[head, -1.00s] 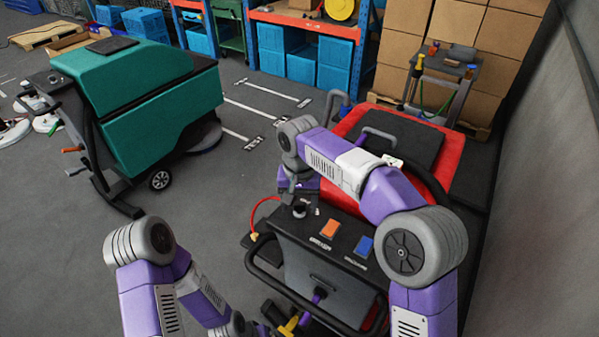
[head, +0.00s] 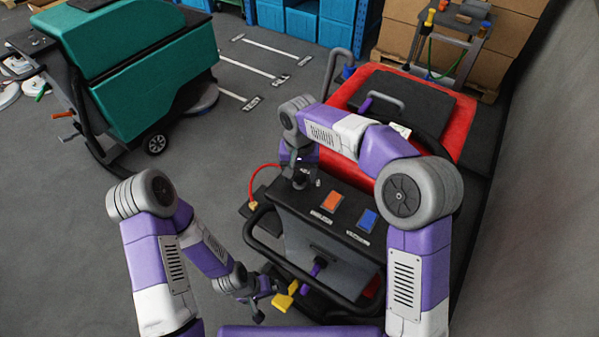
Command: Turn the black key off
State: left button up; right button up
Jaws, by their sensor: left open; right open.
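The red scrubber (head: 462,130) stands at the right with a dark control panel (head: 345,217) facing me. A black round knob, seemingly the key (head: 299,181), sits at the panel's left end; its turn position is too small to tell. My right gripper (head: 298,167) reaches down over that end, open, with its fingers close above or around the key; I cannot tell if they touch it. My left gripper (head: 266,303) is open, low in front of the scrubber's left side, beside a yellow part (head: 284,300).
An orange button (head: 332,201) and a blue button (head: 367,219) are on the panel. A black bar handle (head: 262,262) curves around its front. A red hose (head: 252,184) lies left. A teal scrubber (head: 145,75) stands far left, with clear floor between. A wall closes the right.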

jog(key=c, duration=1)
jog(key=shift+c, duration=0.2)
